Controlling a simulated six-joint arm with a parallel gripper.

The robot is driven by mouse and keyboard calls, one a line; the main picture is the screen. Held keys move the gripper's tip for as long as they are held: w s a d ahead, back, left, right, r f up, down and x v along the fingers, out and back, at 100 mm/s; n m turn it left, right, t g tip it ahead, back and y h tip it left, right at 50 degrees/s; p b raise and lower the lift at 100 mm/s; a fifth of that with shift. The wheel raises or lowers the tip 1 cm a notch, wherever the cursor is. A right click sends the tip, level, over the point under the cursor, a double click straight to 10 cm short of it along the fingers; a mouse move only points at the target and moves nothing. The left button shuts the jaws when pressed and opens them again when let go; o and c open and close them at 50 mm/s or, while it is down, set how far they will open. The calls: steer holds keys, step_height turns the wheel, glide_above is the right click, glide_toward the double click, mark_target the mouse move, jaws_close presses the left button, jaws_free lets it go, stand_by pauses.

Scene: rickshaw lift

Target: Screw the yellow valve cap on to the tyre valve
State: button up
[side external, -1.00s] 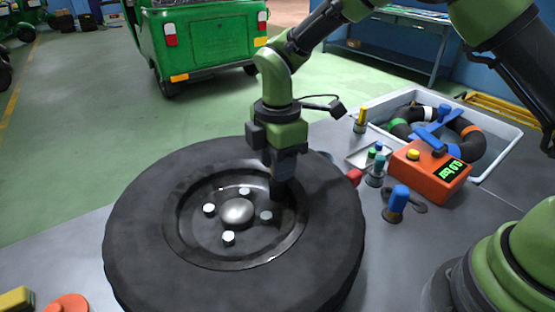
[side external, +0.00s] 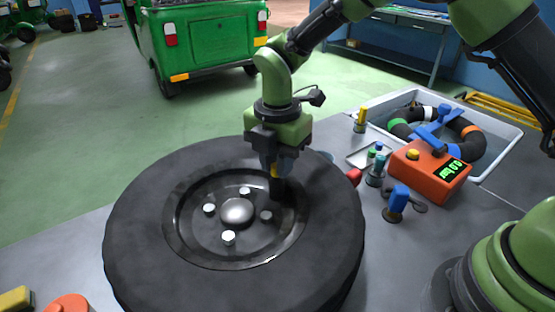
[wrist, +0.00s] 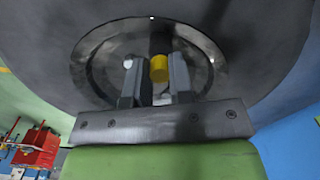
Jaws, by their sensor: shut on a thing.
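The yellow valve cap (wrist: 159,69) is between the two fingers of my gripper (wrist: 153,64) in the wrist view. In the side external view, a thin strip of the cap (side external: 274,171) shows between the fingertips of my gripper (side external: 277,165), which points down over the right part of the wheel rim. A dark upright piece (side external: 278,188), apparently the tyre valve, stands directly below the cap. The cap looks in line with it, but I cannot tell whether the threads are engaged. The big black tyre (side external: 140,225) lies flat on the bench.
Several wheel nuts (side external: 229,238) stand around the silver hub (side external: 237,211). To the right are an orange pressure gauge box (side external: 430,172), a blue-topped tool (side external: 398,200) and a white tub (side external: 508,140) holding a black tube. A red item (side external: 354,177) is by the tyre's right edge.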

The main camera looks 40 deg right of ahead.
steer(key=m, duration=0.3)
steer(key=shift+m, duration=0.4)
steer(key=m, duration=0.4)
steer(key=shift+m, duration=0.4)
steer(key=m, duration=0.9)
steer(key=shift+w, duration=0.1)
steer(key=shift+d, duration=0.1)
steer(key=o, duration=0.5)
